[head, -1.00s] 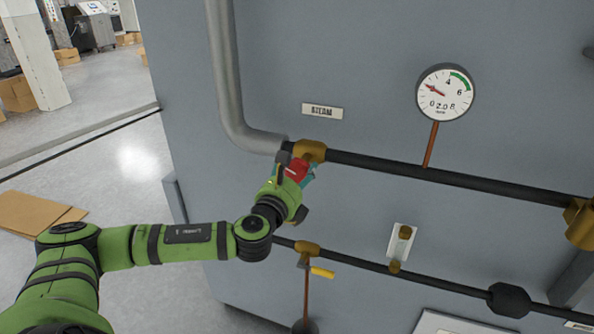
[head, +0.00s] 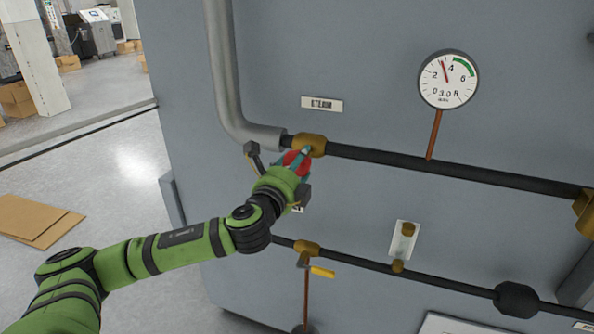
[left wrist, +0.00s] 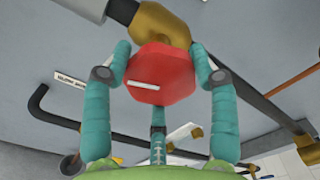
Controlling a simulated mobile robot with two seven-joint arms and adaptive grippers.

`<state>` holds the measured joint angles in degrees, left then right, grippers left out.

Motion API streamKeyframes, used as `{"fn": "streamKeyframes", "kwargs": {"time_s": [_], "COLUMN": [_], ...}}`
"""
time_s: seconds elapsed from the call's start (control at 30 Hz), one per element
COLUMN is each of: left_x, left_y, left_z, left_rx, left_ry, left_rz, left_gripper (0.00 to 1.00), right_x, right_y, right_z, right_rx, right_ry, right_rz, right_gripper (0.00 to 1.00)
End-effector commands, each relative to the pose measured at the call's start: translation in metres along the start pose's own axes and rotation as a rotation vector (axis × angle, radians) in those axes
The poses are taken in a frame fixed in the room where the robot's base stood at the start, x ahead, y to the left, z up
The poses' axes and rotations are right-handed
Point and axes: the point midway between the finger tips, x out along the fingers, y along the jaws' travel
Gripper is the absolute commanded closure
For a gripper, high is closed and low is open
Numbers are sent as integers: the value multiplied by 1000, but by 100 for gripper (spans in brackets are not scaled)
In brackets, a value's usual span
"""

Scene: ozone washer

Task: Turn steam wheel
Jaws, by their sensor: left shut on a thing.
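The red steam wheel (head: 297,161) sits at the brass valve (head: 311,143) on the black pipe, under the label STEAM (head: 322,104). In the left wrist view the wheel (left wrist: 162,74) is a red knob with a white bar on its face, in front of the brass valve body (left wrist: 160,24). My left gripper (head: 296,165) is shut on the wheel; in the left wrist view its teal fingers (left wrist: 160,80) stand on both sides of it. The gripper partly hides the wheel in the head view. The gauge (head: 448,79) needle points between 2 and 4. My right gripper is not in view.
A lower pipe carries a brass valve with a yellow handle (head: 322,271) below my left gripper. A grey pipe (head: 226,90) runs down the panel at left. Flat cardboard (head: 38,220) lies on the floor; the floor beside the panel is otherwise clear.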

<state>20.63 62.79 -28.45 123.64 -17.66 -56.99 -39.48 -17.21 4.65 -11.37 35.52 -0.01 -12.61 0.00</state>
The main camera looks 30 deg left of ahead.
Motion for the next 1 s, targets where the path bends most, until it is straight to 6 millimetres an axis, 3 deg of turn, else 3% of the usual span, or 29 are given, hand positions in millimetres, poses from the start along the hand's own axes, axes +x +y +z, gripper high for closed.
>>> {"fn": "streamKeyframes", "kwargs": {"time_s": [0.5, 1.0], "left_x": [1, 1], "left_y": [1, 2], "left_z": [5, 4], "left_rx": [-496, -914], "left_ry": [-16, -15], "left_rz": [-7, -7], "left_gripper": [73, 73], "right_x": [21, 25], "right_y": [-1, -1], "right_z": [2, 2], "right_rx": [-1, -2], "right_ry": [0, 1], "right_rz": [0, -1], "right_gripper": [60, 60]}}
